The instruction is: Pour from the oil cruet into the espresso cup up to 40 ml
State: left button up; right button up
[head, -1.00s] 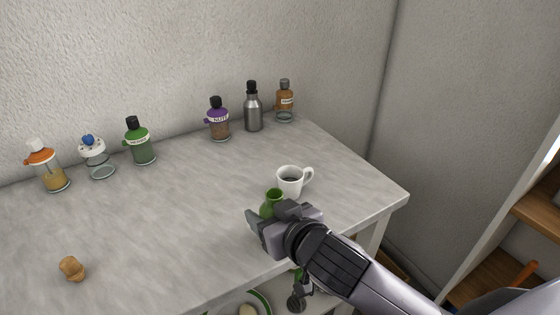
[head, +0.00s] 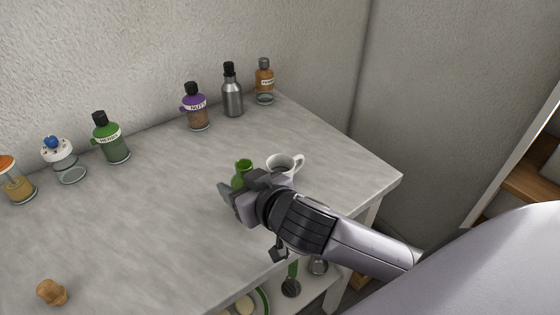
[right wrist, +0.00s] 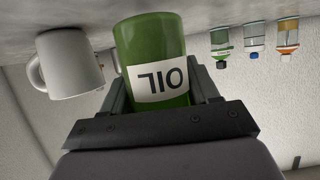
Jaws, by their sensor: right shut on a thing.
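The oil cruet (head: 243,171) is green glass with an open mouth. Its white OIL label shows upside down in the right wrist view (right wrist: 160,78), which sees the table at the top. My right gripper (head: 236,190) is shut around the cruet's body, and the cruet looks about upright. I cannot tell whether its base touches the table. The white espresso cup (head: 284,165) stands just right of the cruet, apart from it, its handle to the right. The cup also shows in the right wrist view (right wrist: 70,66). Its fill level cannot be made out. My left gripper is out of view.
A cork (head: 52,292) lies at the front left. Along the wall stand an orange-topped bottle (head: 16,184), a blue-knobbed jar (head: 62,160), a green bottle (head: 111,143), a purple bottle (head: 196,110), a steel bottle (head: 231,95) and an amber bottle (head: 264,84). The table's middle is clear.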

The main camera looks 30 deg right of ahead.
aim_at(247, 163)
jog(key=shift+d+r, duration=0.1)
jog(key=shift+w+d+r+m+y, duration=0.1)
jog(key=shift+w+d+m+y, duration=0.1)
jog(key=shift+m+y, duration=0.35)
jog(key=shift+d+r+m+g+y, duration=0.35)
jog(key=shift+r+m+g+y, duration=0.25)
jog(key=shift+r, duration=0.25)
jog(key=shift+w+d+r+m+y, duration=0.15)
jog(key=shift+d+r+m, duration=0.05)
jog(key=shift+r+m, duration=0.2)
jog(key=shift+w+d+r+m+y, duration=0.1)
jog(key=shift+d+r+m, duration=0.05)
jog(key=shift+r+m, duration=0.15)
jog(key=m+y+b, duration=0.1)
jog(key=b, duration=0.1)
jog(key=r+m+g+y+b, duration=0.1)
jog(key=b, duration=0.1)
jog(key=shift+d+m, duration=0.15)
jog(key=shift+m, duration=0.1)
jog(key=shift+a+f+m+y+b, duration=0.25)
jog(key=shift+m+y+b, duration=0.4)
jog(key=shift+b, duration=0.85)
dwell(0.7)
jog(key=shift+s+b, duration=0.1)
jog(key=shift+b, duration=0.3)
dwell(0.5)
